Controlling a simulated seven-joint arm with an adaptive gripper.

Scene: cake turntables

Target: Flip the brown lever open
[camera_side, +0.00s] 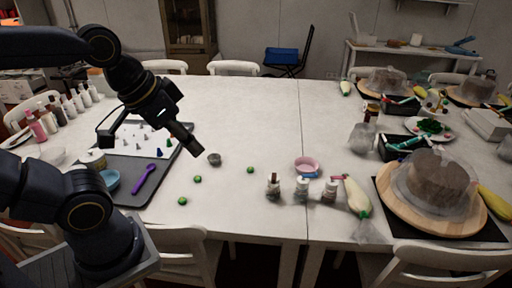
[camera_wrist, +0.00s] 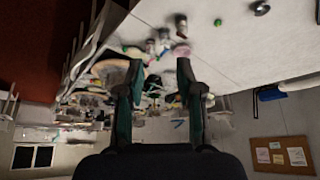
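I cannot make out a brown lever in either view. My gripper (camera_side: 184,138) hangs above the left part of the white table in the side view. In the wrist view my gripper (camera_wrist: 157,64) has its two fingers apart, with nothing seen held between them. A round wooden turntable (camera_side: 395,211) stands at the right on a black mat, bearing a brown cake (camera_side: 435,180) under a clear wrap. My gripper is far to the left of it. Smaller turntables with wrapped cakes stand at the far right. The wrist view is tilted, with the table's objects small and dark.
A grey tray (camera_side: 128,194) with a purple spoon (camera_side: 145,182) lies below my gripper. Small green balls (camera_side: 250,170), a metal cup (camera_side: 214,159), several jars (camera_side: 302,189) and a pink bowl (camera_side: 307,166) stand mid-table. The table's back middle is clear. Chairs line its edges.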

